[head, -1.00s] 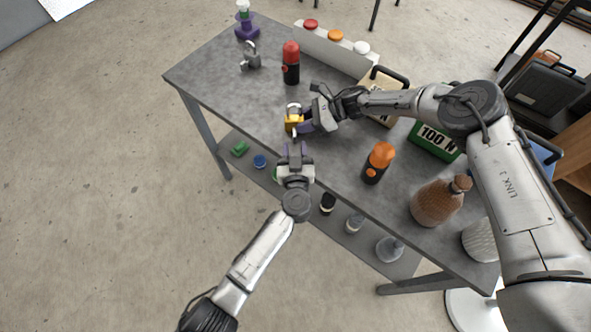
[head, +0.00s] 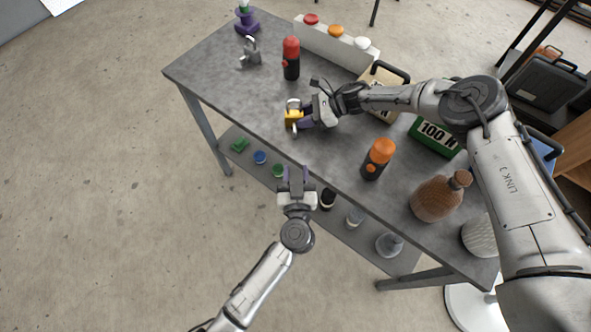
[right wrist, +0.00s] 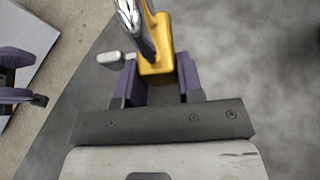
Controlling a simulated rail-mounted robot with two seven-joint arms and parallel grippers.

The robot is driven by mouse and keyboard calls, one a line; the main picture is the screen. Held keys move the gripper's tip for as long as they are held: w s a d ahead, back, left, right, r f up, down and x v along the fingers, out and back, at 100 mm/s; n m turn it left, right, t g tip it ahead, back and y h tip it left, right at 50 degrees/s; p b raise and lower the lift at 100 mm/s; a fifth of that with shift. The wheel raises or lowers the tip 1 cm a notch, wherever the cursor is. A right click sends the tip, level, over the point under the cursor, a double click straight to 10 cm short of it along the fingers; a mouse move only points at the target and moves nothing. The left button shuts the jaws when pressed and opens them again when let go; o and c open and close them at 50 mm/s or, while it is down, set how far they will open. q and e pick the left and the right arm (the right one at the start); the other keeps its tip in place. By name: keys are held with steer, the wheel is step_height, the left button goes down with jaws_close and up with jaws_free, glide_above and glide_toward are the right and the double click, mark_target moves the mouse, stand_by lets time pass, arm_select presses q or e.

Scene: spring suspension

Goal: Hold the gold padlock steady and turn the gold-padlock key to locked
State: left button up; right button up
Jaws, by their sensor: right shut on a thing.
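The gold padlock (head: 293,117) stands near the front edge of the grey table, shackle up. My right gripper (head: 302,117) is shut on its body from the right; the padlock also shows between the purple fingers in the right wrist view (right wrist: 156,62). A small grey key (right wrist: 111,58) sticks out of the padlock's side in the right wrist view; whether it stands at locked cannot be told. My left gripper (head: 296,172) is open and empty, off the table's front edge and apart from the key. Its purple fingers also show at the left in the right wrist view (right wrist: 18,78).
A silver padlock (head: 250,52) and a red-topped black device (head: 291,58) stand farther back. An orange-topped device (head: 378,158) and a brown jug (head: 438,198) stand to the right. A lower shelf (head: 340,222) holds several small items. Floor at the left is clear.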

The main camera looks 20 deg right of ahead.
steer(key=o, duration=0.8)
steer(key=shift+d, duration=0.1)
